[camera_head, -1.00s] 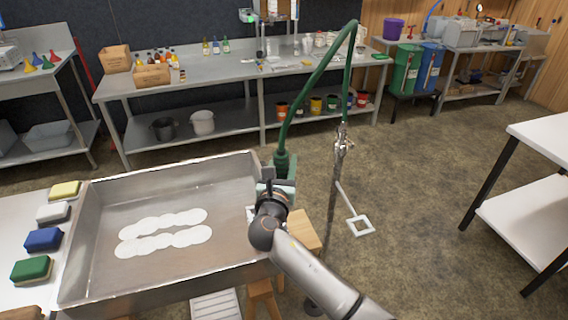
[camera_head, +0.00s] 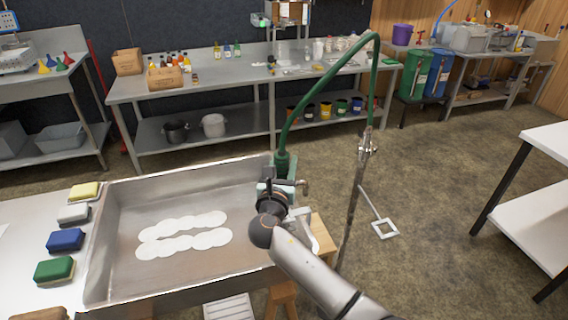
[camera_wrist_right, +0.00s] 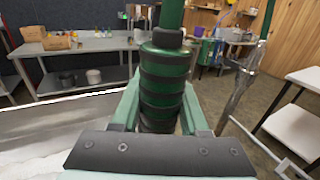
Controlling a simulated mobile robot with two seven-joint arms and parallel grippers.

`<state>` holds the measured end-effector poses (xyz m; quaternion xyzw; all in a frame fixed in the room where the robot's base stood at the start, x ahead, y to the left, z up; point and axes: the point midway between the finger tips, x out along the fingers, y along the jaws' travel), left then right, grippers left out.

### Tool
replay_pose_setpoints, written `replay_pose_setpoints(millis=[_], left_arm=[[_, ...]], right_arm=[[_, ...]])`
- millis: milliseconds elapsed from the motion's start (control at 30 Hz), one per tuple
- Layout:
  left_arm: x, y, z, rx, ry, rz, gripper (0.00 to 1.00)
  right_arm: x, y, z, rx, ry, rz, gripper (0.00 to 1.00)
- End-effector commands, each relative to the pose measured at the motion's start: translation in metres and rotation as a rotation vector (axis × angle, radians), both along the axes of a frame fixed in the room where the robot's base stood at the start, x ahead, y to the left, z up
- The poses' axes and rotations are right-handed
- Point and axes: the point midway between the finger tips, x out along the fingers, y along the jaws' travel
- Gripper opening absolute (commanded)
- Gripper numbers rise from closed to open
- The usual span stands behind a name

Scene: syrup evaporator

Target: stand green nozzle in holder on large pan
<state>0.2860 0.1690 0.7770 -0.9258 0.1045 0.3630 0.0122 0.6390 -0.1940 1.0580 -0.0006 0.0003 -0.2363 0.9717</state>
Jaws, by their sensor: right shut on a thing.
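The green nozzle (camera_head: 282,163) is upright in my right gripper (camera_head: 284,180), with its green hose arching up and to the right. In the right wrist view the nozzle (camera_wrist_right: 163,85) is a green cylinder with black bands, between the two pale green fingers of the right gripper (camera_wrist_right: 160,112). The large pan (camera_head: 195,268) is a wide metal tray at the left, with pale overlapping round patches on its floor. The gripper is at the pan's right edge. I cannot clearly make out the holder. My left gripper is out of view.
The hose hangs from a metal pole (camera_head: 352,200) right of my gripper. Yellow, white, blue and green sponges (camera_head: 65,239) lie left of the pan. A long metal bench (camera_head: 235,85) stands behind, a white table (camera_head: 548,137) at the right.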

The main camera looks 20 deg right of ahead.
Motion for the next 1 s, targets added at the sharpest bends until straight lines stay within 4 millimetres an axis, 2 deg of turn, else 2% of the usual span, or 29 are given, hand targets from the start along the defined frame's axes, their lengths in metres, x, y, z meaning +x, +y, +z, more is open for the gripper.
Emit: replay_pose_setpoints(millis=[267, 1000], left_arm=[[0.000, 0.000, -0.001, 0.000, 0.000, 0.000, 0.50], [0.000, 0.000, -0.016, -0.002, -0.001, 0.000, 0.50]], right_arm=[[0.000, 0.000, 0.001, 0.000, -0.003, 0.000, 0.00], [0.000, 0.000, -0.021, -0.002, -0.004, 0.000, 0.00]])
